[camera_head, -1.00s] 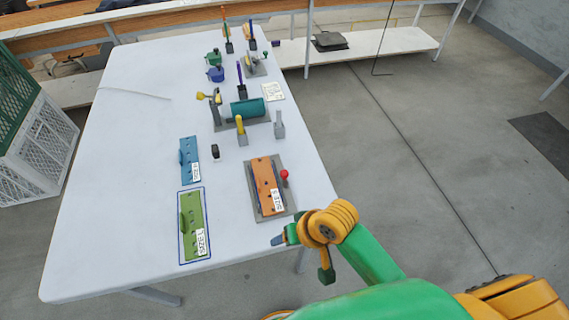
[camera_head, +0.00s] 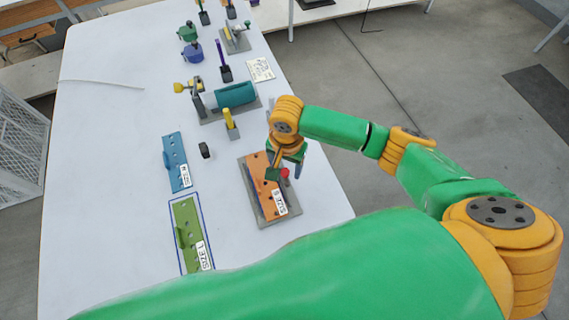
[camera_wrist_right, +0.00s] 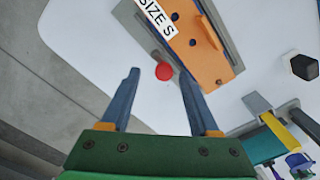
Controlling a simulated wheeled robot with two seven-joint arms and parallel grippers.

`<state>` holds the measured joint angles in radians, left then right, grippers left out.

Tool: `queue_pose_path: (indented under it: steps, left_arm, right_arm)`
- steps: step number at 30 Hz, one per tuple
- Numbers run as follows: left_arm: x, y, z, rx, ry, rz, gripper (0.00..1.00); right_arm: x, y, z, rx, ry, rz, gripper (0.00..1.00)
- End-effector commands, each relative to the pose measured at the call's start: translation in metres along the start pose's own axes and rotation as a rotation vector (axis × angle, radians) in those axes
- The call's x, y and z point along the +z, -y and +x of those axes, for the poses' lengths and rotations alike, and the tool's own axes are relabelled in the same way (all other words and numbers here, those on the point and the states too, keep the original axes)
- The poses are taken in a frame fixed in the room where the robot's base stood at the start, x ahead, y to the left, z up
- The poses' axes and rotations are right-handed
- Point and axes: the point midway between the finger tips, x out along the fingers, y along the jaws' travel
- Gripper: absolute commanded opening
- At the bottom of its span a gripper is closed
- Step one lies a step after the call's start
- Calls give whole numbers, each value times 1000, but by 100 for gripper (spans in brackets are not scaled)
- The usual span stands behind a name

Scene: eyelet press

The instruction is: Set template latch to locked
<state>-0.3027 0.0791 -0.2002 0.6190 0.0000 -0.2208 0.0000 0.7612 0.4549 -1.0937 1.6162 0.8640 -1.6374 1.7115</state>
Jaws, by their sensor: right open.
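An orange template (camera_head: 262,182) labelled SIZE S lies on a grey base plate (camera_head: 247,192) near the table's right edge. A red ball knob (camera_head: 285,172), apparently the template latch's handle, sits at the plate's right side. My right gripper (camera_head: 287,163) is over the knob and partly covers the plate's upper right. In the right wrist view the open fingers (camera_wrist_right: 160,76) appear on either side of the red knob (camera_wrist_right: 164,71), with gaps on both sides. I cannot tell whether the fingertips are down at its height. The latch's lever is mostly hidden. My left gripper is not in view.
A blue template (camera_head: 177,162) and a green template (camera_head: 188,235) lie to the left. A small black block (camera_head: 205,151), a yellow-topped stand (camera_head: 230,122) and a teal cylinder press (camera_head: 236,94) stand farther back.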

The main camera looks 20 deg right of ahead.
Motion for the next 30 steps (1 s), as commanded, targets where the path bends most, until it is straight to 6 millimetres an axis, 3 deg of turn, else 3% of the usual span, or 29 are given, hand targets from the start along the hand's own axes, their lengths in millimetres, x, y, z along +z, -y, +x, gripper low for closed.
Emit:
queue_pose_path:
  steps: [4,11,14,18,30]
  left_arm:
    - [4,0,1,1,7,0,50]
    - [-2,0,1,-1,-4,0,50]
    - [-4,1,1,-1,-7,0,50]
    - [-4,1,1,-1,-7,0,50]
    - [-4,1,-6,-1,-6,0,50]
  right_arm:
    - [0,0,17,0,-1,0,62]
    - [0,0,20,-3,-1,-1,62]
    - [0,1,20,-3,-1,-2,40]
    - [0,0,20,-2,-1,-2,2]
    - [1,1,18,-1,2,-47,0]
